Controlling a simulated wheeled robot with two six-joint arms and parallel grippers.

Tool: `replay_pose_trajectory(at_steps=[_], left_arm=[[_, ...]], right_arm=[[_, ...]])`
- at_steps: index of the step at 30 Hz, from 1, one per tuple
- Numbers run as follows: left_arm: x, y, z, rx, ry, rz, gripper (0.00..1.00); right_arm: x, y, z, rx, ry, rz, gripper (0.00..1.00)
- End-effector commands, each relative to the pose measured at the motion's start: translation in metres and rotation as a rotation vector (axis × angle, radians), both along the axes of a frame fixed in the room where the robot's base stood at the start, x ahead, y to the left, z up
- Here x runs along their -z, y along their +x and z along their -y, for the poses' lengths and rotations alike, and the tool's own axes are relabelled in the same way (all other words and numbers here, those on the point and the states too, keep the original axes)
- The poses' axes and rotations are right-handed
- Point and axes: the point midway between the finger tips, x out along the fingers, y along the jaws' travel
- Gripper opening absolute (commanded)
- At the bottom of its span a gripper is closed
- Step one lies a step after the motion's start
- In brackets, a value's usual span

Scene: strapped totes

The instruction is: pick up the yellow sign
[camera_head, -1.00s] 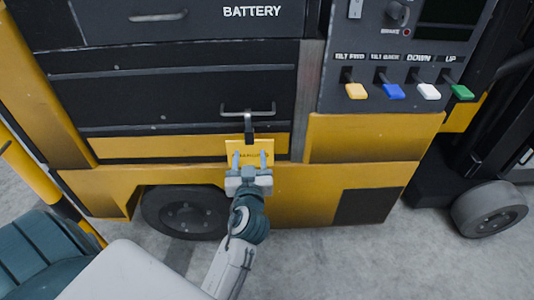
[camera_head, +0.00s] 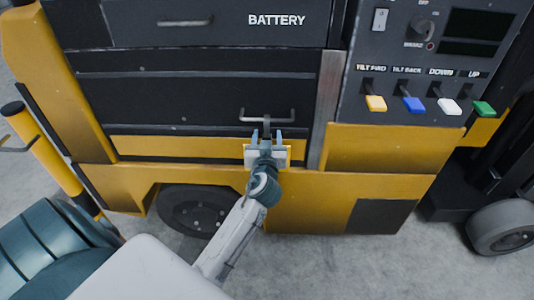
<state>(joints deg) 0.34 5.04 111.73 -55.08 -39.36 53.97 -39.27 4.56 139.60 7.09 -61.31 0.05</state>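The yellow sign (camera_head: 288,154) hangs below the metal handle (camera_head: 267,118) on the truck's dark front panel. My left gripper (camera_head: 267,134) is in front of it and hides most of it; only narrow yellow edges show at the sides. The gripper's two fingers point up and are spread apart, one on each side of the dark hanger under the handle. I cannot tell whether the fingers touch the sign. My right gripper is not in view.
The yellow and black truck fills the view. A control panel with yellow, blue, white and green levers (camera_head: 376,103) is at the right. A yellow post (camera_head: 40,150) stands at the left. Grey floor (camera_head: 330,265) is clear in front, beside a wheel (camera_head: 500,228) at the right.

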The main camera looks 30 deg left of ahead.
Motion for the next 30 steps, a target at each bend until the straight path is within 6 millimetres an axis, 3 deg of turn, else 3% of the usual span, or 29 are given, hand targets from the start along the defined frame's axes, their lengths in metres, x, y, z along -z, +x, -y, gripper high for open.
replay_pose_trajectory(at_steps=[2,9,10,22,30], left_arm=[[0.000,0.000,0.000,0.000,0.000,0.000,0.49],[0.000,0.000,0.000,0.000,0.000,0.000,0.02],[0.000,0.000,0.000,0.000,0.000,0.000,0.00],[-0.005,0.000,0.000,0.000,0.000,0.001,0.00],[-0.038,0.000,0.000,0.000,0.000,0.004,0.00]], right_arm=[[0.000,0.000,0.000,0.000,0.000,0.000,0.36],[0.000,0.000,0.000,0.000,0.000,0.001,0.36],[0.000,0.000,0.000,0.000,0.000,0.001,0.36],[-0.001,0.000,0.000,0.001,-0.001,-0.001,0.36],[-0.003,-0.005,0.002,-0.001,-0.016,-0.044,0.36]])
